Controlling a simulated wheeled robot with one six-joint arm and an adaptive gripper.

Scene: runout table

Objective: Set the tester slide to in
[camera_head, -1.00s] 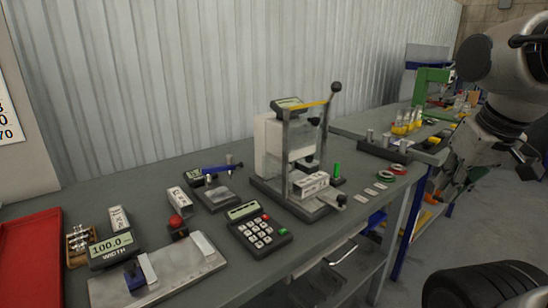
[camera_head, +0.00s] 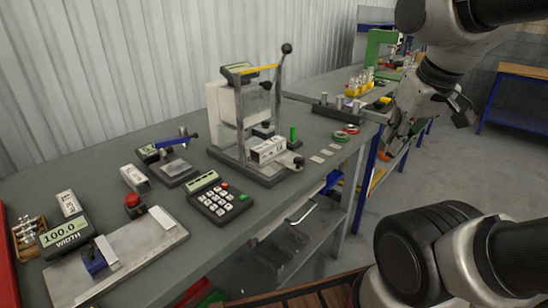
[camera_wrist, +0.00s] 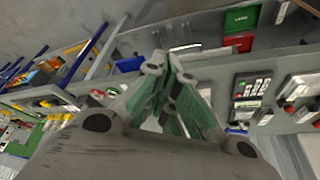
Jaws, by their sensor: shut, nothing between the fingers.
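The tester (camera_head: 226,120) is a grey-white press with a clear guard, a yellow top bar and a tall lever with a black knob (camera_head: 287,48). It stands on the bench near its front edge. I cannot tell the slide's exact setting. My gripper (camera_head: 387,152) is right of the tester, beyond the bench's front edge, pointing down and apart from everything. Its fingers (camera_wrist: 163,62) are shut and empty in the wrist view.
A keypad unit (camera_head: 220,200) and a width gauge (camera_head: 68,236) are left of the tester. Floor beside the bench is free.

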